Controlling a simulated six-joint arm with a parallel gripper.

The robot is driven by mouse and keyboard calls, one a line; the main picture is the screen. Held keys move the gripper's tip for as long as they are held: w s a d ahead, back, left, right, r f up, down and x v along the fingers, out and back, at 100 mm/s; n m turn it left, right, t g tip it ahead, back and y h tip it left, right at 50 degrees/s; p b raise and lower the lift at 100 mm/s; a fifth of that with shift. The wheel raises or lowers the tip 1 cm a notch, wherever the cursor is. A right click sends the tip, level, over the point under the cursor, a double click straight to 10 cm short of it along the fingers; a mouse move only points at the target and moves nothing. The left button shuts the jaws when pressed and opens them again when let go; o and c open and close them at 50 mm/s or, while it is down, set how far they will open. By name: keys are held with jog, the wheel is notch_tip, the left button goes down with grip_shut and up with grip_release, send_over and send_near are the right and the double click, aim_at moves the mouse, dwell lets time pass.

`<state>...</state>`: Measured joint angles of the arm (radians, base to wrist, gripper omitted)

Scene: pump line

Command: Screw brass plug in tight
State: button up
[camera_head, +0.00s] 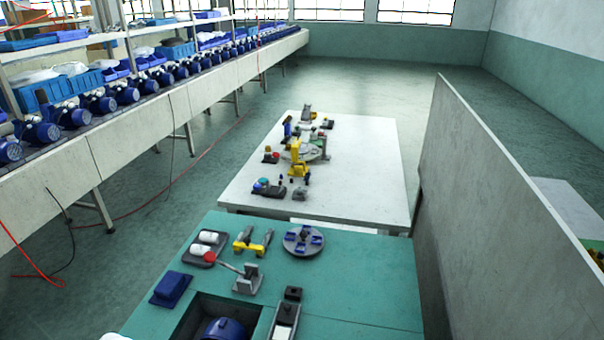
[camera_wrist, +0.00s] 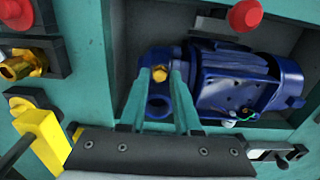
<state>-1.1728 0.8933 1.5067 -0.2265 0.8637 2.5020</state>
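A brass plug (camera_wrist: 159,74) with a hexagonal head sits at the left end of a blue pump (camera_wrist: 232,82) in the wrist view. The pump lies on its side in a dark recess, and a round port opens just below the plug. My gripper (camera_wrist: 161,76) reaches up to the plug with two slim green fingers, one on each side of its head. Whether they touch it or leave a narrow gap cannot be told. How deep the plug's thread sits is hidden. In the head view only part of the blue pump (camera_head: 225,328) shows at the bottom edge, and my gripper is out of sight.
A red knob (camera_wrist: 246,14) stands above the pump, and a brass fitting (camera_wrist: 20,66) and yellow part (camera_wrist: 42,135) are at left. On the green bench (camera_head: 375,285) are a blue tray (camera_head: 171,289), a red-handled lever (camera_head: 246,280) and a round fixture (camera_head: 303,240). The bench's right side is clear.

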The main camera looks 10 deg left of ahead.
jog(key=shift+o, duration=0.2)
jog(key=shift+r, duration=0.15)
jog(key=shift+r, duration=2.15)
notch_tip(320, 180, up, 2)
jog(key=n, duration=0.6)
jog(key=shift+n, duration=0.4)
notch_tip(320, 180, down, 7)
jog(key=shift+r, duration=0.2)
grip_shut()
